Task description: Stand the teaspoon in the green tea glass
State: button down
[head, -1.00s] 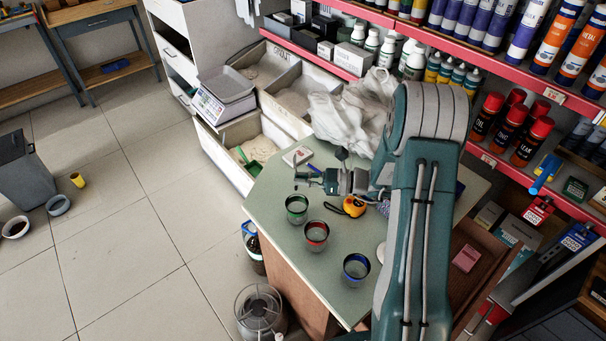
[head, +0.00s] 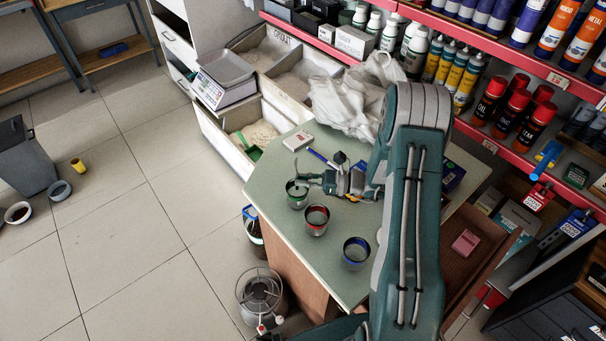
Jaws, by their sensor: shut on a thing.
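The green tea glass (head: 297,199) stands on the counter, nearest the scales of three glasses in a row. My gripper (head: 298,180) reaches in from the right, with its fingertips right over this glass's rim. It is shut on the teaspoon (head: 296,166), of which only a thin dark upright sliver shows at the fingertips. The spoon's lower end is hidden by the fingers and the glass, so I cannot tell whether it is inside or how deep. My wrist lies low over the counter.
A red glass (head: 316,221) and a blue glass (head: 356,252) stand nearby on the green counter (head: 322,272). A blue pen-like thing (head: 321,158), a small white box (head: 297,140) and a white bag (head: 345,104) lie behind. Bins and bottle shelves border the back.

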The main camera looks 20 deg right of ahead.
aim_at(303, 188)
jog(key=shift+f, duration=1.75)
jog(key=shift+s+f, duration=0.3)
jog(key=shift+f, duration=0.05)
jog(key=c, duration=0.7)
grip_release()
jog(key=shift+a, duration=0.1)
jog(key=r, duration=1.1)
jog(key=shift+w+d+r, duration=0.1)
jog(key=shift+w+d, duration=0.1)
jog(key=shift+w, duration=0.1)
